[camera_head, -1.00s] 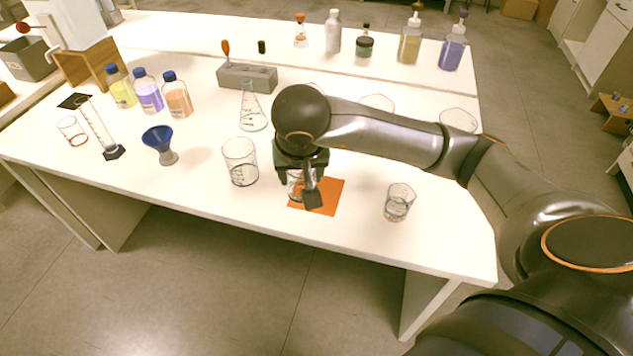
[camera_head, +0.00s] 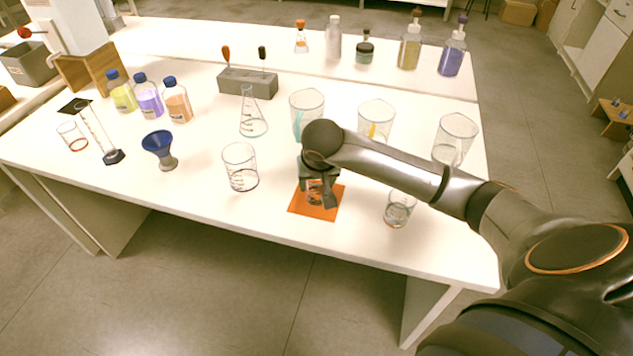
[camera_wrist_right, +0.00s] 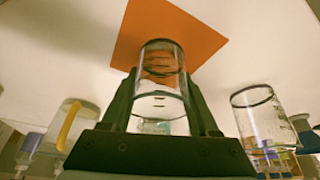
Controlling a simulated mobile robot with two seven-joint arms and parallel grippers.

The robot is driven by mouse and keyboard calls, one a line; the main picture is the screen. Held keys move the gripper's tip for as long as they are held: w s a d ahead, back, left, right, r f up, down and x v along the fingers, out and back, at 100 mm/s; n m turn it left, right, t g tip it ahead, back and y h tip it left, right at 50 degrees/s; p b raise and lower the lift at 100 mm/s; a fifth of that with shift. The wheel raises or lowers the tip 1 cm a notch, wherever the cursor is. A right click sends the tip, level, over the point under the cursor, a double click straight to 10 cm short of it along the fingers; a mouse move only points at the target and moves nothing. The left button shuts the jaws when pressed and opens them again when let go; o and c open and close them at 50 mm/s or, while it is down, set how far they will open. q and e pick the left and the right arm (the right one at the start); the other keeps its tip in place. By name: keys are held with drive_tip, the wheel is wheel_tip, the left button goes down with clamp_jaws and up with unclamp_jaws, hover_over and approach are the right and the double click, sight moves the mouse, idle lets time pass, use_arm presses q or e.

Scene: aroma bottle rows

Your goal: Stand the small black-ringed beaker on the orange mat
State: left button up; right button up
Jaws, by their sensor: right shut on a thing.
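My right gripper (camera_head: 322,194) is shut on a small clear beaker (camera_wrist_right: 160,85) with dark ring lines. In the head view, the gripper and beaker are over the orange mat (camera_head: 300,205), and the gripper hides much of the beaker. In the right wrist view, the beaker is between the two fingers, with the orange mat (camera_wrist_right: 165,25) beyond it. I cannot tell whether its base touches the mat. My left gripper is not in view.
A larger beaker (camera_head: 240,168) stands left of the mat and another beaker (camera_head: 398,210) stands close to its right. Several large beakers, including one with a yellow strip (camera_head: 376,118), stand behind. A blue funnel (camera_head: 159,145) is farther left. The table's front edge is near the mat.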

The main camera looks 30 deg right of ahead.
drive_tip(key=shift+f, duration=0.2)
drive_tip(key=o, duration=1.4)
drive_tip(key=shift+r, duration=0.2)
drive_tip(key=shift+r, duration=0.35)
drive_tip(key=p+v, duration=0.1)
drive_tip(key=v, duration=1)
drive_tip(key=shift+s+r, duration=0.1)
drive_tip(key=shift+s, duration=0.1)
